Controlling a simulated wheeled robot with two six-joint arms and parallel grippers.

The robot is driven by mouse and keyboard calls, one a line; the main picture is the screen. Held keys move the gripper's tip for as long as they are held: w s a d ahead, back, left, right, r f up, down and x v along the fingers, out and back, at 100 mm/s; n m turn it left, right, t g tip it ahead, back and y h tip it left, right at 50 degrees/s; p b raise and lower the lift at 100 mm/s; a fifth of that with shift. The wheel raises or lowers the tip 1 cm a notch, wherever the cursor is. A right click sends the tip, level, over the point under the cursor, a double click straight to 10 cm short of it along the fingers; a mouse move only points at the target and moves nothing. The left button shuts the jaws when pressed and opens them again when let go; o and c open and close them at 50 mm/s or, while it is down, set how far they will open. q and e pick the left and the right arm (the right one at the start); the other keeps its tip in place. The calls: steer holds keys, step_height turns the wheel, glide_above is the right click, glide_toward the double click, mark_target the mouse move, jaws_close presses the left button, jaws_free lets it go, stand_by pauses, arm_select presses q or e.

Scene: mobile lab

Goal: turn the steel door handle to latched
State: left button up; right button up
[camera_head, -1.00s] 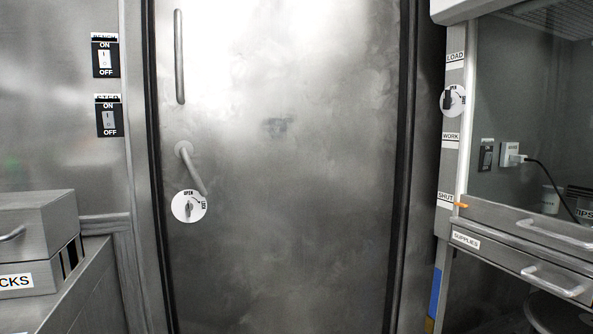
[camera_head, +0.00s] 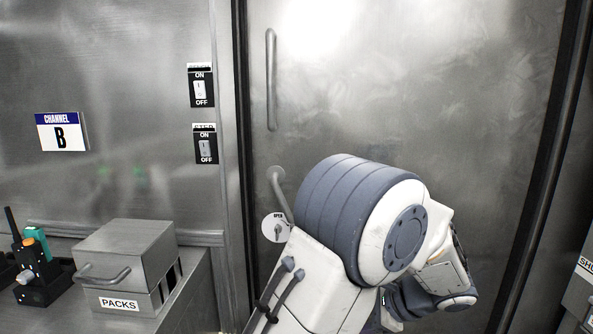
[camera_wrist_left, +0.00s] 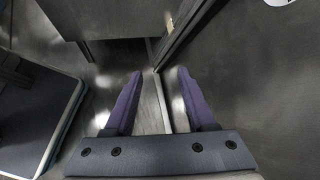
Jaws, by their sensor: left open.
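The steel door (camera_head: 460,110) fills the middle and right of the head view. Its curved steel door handle (camera_head: 279,190) hangs down and slants to the right, partly covered by my left arm. A round white dial plate (camera_head: 275,228) with an "OPEN" mark sits just below the handle; its right part is hidden. My left arm stands in front of the door. Its gripper shows in the left wrist view (camera_wrist_left: 157,100), with two purple fingers apart and nothing between them. The fingers point toward the floor and the door's lower edge. My right gripper is not in view.
A vertical pull bar (camera_head: 271,80) is fixed on the door above the handle. Two ON/OFF switches (camera_head: 201,87) are on the wall to the left. A steel PACKS box (camera_head: 125,262) and a black holder (camera_head: 45,285) stand on the left counter.

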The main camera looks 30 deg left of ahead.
mark_target(284, 206)
arm_select(q)
steer(key=w+a+r+m+y+p, duration=0.3)
steer(key=w+a+r+y+p, duration=0.5)
steer(key=w+a+r+p, duration=0.55)
steer(key=shift+m+y, duration=0.3)
steer(key=a, duration=0.8)
steer(key=a+p, duration=0.1)
steer(key=a, duration=0.4)
steer(key=shift+w+f, duration=0.15)
steer(key=shift+w, duration=0.2)
steer(key=shift+c, duration=0.3)
steer(key=shift+d, duration=0.1)
jaws_close()
